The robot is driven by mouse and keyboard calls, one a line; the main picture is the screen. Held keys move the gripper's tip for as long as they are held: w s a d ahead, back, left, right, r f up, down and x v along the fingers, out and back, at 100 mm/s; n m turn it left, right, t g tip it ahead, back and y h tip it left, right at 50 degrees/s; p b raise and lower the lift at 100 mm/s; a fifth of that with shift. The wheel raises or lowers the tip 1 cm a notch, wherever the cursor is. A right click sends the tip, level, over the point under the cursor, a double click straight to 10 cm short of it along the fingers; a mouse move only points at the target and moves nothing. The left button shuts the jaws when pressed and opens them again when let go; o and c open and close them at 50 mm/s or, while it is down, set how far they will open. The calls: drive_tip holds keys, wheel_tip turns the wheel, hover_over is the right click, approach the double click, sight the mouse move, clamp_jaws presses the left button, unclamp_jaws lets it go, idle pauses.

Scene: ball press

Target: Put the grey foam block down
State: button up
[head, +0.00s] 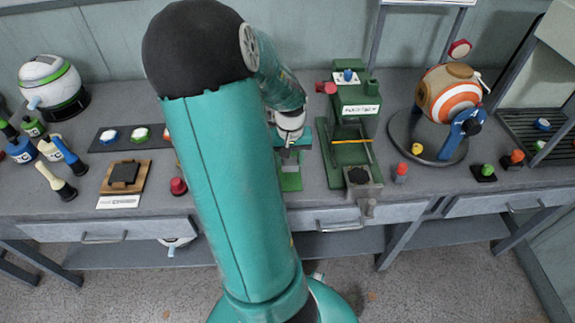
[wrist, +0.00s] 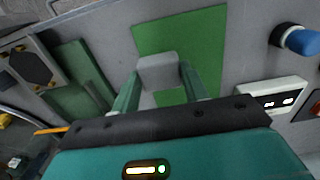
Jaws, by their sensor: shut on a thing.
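The grey foam block (wrist: 157,70) is between the two green fingers of my gripper (wrist: 158,82) in the wrist view. The fingers are shut on it from both sides. Below it lies a flat green mat (wrist: 208,42) on the grey bench. Whether the block touches the mat or hangs just above it, I cannot tell. In the head view my gripper (head: 290,155) is over the bench just left of the green press (head: 350,140), above the green mat (head: 289,183). My arm hides part of this area.
The press has a yellow lever (head: 352,141). A white display box (wrist: 274,96) and a blue-capped knob (wrist: 298,39) are right of the mat in the wrist view. A red button (head: 178,186) is to the left. An orange-white ball (head: 451,95) sits on a stand at right.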

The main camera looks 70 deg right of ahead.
sight(288, 166)
drive_tip(key=shift+w+d+f, duration=0.2)
drive_tip(key=shift+w+f, duration=0.15)
drive_tip(key=shift+f, duration=0.15)
drive_tip(key=shift+w+d+f, duration=0.1)
drive_tip(key=shift+w+f, duration=0.05)
drive_tip(key=shift+f, duration=1.5)
drive_tip(key=shift+f, duration=0.1)
drive_tip(key=o, duration=1)
drive_tip(key=shift+c, duration=0.2)
